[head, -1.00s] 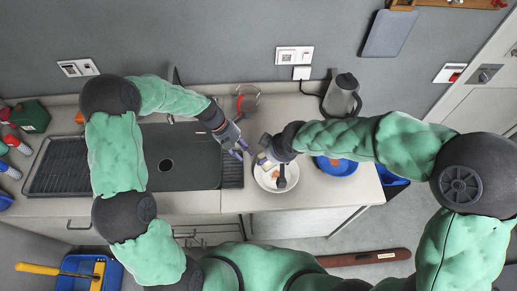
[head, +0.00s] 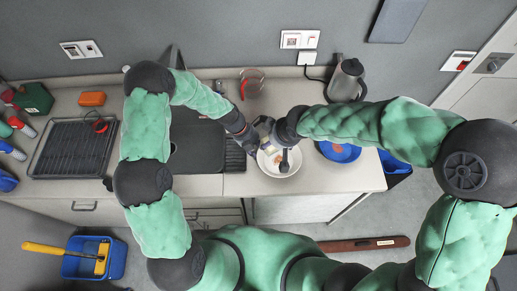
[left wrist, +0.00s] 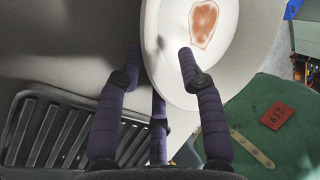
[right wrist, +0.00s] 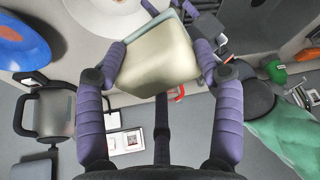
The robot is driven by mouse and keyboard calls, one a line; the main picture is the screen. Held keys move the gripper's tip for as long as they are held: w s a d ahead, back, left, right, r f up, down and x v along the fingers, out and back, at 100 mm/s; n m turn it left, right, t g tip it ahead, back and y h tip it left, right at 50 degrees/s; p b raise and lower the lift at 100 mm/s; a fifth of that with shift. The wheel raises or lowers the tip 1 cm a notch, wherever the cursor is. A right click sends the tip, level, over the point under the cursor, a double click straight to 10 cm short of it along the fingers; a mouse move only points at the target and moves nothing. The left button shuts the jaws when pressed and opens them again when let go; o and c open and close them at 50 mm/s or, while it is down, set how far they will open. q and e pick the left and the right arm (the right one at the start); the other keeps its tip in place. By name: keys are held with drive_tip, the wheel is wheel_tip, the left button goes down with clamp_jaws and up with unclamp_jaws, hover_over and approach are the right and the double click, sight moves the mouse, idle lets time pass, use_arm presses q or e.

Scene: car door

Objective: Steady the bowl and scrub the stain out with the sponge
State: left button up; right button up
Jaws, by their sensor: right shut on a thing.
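The white bowl (head: 277,175) stands on the counter right of the sink, with a reddish-brown stain on its inner surface (left wrist: 203,24). My left gripper (head: 254,146) is at the bowl's left rim. In the left wrist view its fingers (left wrist: 160,55) are apart, one outside the rim and one over the inside; I cannot tell whether they touch it. My right gripper (right wrist: 158,52) is shut on the sponge (right wrist: 158,55), a cream block with a pale green-grey layer, held close over the bowl. The sponge is mostly hidden by my arm in the head view.
A blue plate (head: 338,152) and a kettle (head: 347,82) stand to the right. A glass jug (head: 252,80) stands behind the bowl. The dark sink (head: 195,150) and a black drainer (head: 75,150) lie to the left. The counter's front edge is just before the bowl.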

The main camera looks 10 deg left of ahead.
sight(281, 154)
use_arm(q)
clamp_jaws()
use_arm(e)
drive_tip(key=shift+f, duration=0.1)
drive_tip(key=shift+w+d+f+n+g+y, duration=0.15)
drive_tip(key=shift+w+d+f+n, duration=0.15)
drive_tip(key=shift+n, duration=0.25)
drive_tip(key=shift+w+d+f+n+g+y, duration=0.15)
drive_tip(key=shift+w+d+f+n, duration=0.15)
drive_tip(key=shift+n, duration=0.25)
drive_tip(key=f+n, duration=0.1)
drive_tip(key=d+f+n+g, duration=0.1)
drive_tip(key=n, duration=0.1)
drive_tip(key=shift+w, duration=0.4)
drive_tip(key=n, duration=0.1)
drive_tip(key=f+n+g, duration=0.1)
drive_tip(key=n, duration=0.1)
drive_tip(key=shift+w+d+f, duration=0.25)
drive_tip(key=shift+w, duration=0.1)
drive_tip(key=n, duration=0.1)
drive_tip(key=f+n, duration=0.1)
drive_tip(key=n+g, duration=0.1)
drive_tip(key=shift+w+d+f+n, duration=0.1)
drive_tip(key=shift+w+f+n, duration=0.15)
drive_tip(key=shift+w+n, duration=0.15)
drive_tip(key=shift+f, duration=4.35)
